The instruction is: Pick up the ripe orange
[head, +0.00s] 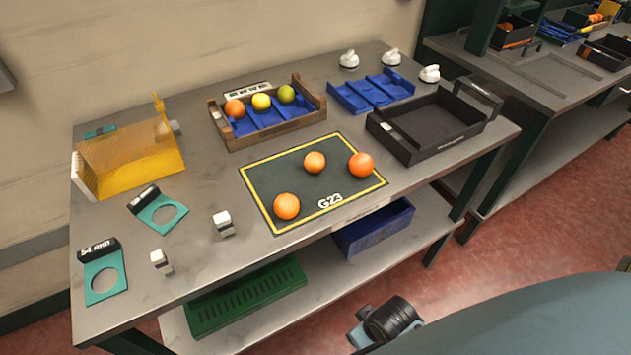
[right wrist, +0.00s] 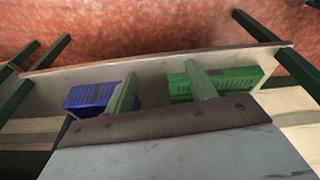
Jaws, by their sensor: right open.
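Three orange fruits rest apart on the dark mat (head: 271,179) with a yellow border marked G23. One orange (head: 315,162) is at the middle back, a deeper reddish orange (head: 361,165) is at the right edge, and another orange (head: 287,206) is at the front left. A wooden crate (head: 268,138) behind the mat holds an orange fruit (head: 235,109), a yellow one (head: 261,102) and a green one (head: 286,94). In the right wrist view my right gripper (right wrist: 161,88) is open and empty, its two fingers apart, with the lower shelf beyond. My left gripper is not visible.
A black tray (head: 431,124) and blue divided tray (head: 371,92) stand at the right. A yellow holder (head: 130,156), teal ring gauges (head: 160,215) and small white-topped blocks (head: 223,223) are at the left. Green (head: 247,298) and blue (head: 374,229) crates sit below.

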